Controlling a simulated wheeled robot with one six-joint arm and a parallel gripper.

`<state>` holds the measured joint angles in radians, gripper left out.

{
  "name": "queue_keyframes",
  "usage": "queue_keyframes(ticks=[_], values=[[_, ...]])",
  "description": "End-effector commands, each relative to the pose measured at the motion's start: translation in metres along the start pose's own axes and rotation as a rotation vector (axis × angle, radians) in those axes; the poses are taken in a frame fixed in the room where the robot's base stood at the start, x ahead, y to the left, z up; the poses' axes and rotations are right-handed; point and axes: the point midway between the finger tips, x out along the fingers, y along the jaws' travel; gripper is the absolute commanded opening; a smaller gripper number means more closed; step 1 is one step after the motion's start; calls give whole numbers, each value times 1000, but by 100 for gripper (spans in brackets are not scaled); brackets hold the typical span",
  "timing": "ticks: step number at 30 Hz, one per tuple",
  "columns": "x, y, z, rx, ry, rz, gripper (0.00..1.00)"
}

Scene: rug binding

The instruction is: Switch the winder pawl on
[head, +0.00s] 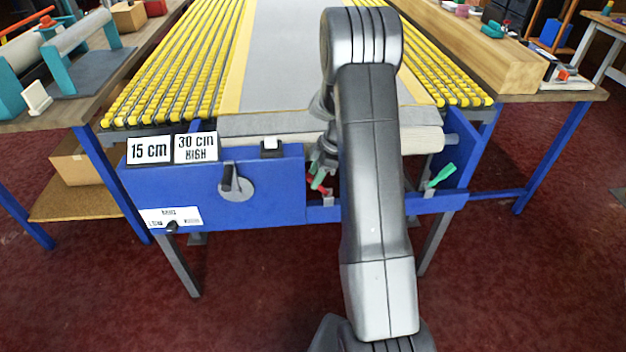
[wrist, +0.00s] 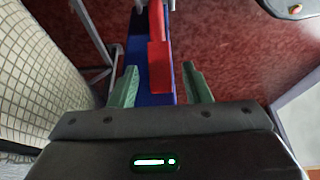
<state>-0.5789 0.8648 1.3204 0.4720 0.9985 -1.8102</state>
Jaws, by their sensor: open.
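A red lever (wrist: 158,52) lies in front of my gripper (wrist: 162,80) in the wrist view. Its near end reaches between the two green fingertips, with a gap on each side; the fingers are open and hold nothing. In the head view a little of the red lever (head: 324,192) shows at the front of the blue frame, just below my gripper (head: 318,178); my arm hides much of that spot. A green lever (head: 440,176) sticks up at the right end of the frame. No label names the pawl; I cannot tell which lever it is.
Benches stand at both sides; the red floor in front is clear.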

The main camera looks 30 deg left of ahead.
Motion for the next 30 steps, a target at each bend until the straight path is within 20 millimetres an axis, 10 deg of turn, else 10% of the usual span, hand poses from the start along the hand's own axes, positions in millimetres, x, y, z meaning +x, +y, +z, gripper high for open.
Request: queue_keyframes(ticks=[15, 22, 30], values=[[21, 0, 0, 1, 0, 0, 44], [21, 0, 0, 1, 0, 0, 0], [22, 2, -2, 1, 7, 1, 0]])
